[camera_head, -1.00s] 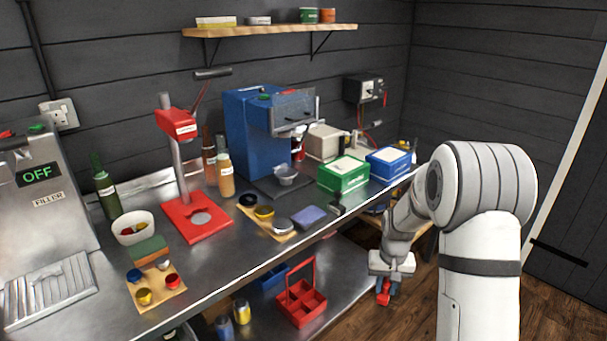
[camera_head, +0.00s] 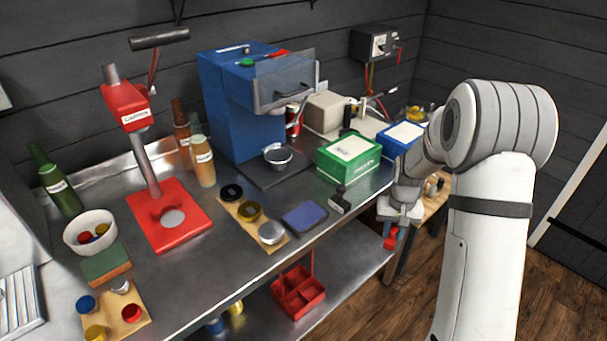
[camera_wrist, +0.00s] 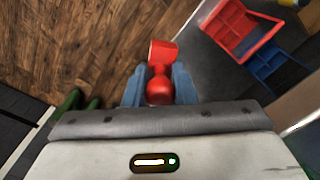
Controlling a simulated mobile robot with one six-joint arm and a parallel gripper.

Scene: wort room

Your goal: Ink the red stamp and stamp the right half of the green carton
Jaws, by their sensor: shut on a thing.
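My gripper (camera_head: 391,231) is shut on the red stamp (camera_head: 390,242) and holds it in the air just off the front edge of the bench. In the wrist view the red stamp (camera_wrist: 161,90) sits between the two blue-grey fingers. The green carton (camera_head: 347,174) stands on the bench, left of and behind my gripper, with a pale panel on its top. A purple-blue ink pad (camera_head: 305,216) lies near the front edge, left of the gripper. No mark can be made out on the carton top from here.
A blue carton (camera_head: 384,147) stands right of the green one. A black-handled tool (camera_head: 341,203) lies between pad and carton. A board with tins (camera_head: 238,203), a red capper (camera_head: 168,216) and a blue machine (camera_head: 232,123) stand left. A red caddy (camera_head: 285,283) is below.

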